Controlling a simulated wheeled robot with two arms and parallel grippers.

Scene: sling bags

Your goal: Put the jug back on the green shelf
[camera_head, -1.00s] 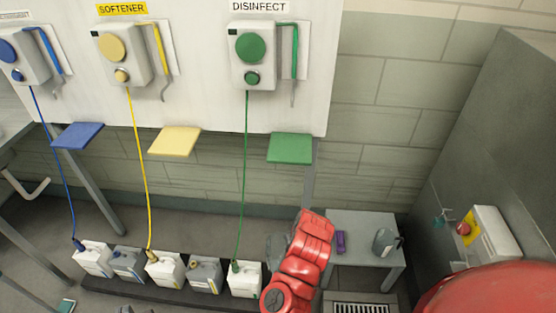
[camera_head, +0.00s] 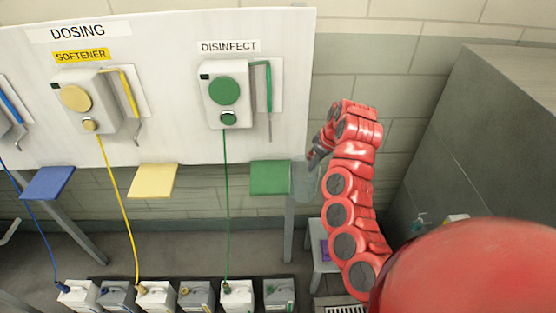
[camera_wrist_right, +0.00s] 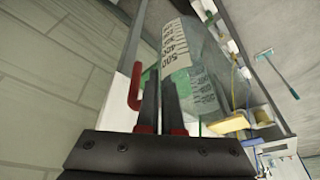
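The clear jug (camera_head: 306,183) with black measuring marks hangs just right of the green shelf (camera_head: 270,177), at about the shelf's height in the head view. My right gripper (camera_head: 316,158) is at the jug's upper right. In the right wrist view, its two dark fingers (camera_wrist_right: 160,102) are close together against the near side of the jug (camera_wrist_right: 195,65), apparently on its handle. The fingers hide the exact grip. The green shelf looks empty. My left gripper is not in view.
A yellow shelf (camera_head: 153,180) and a blue shelf (camera_head: 48,183) stick out further left. A green hose (camera_head: 226,205) drops from the disinfect dispenser (camera_head: 226,92) left of the green shelf. A grey post (camera_head: 289,230) stands below the board. Several canisters line the floor.

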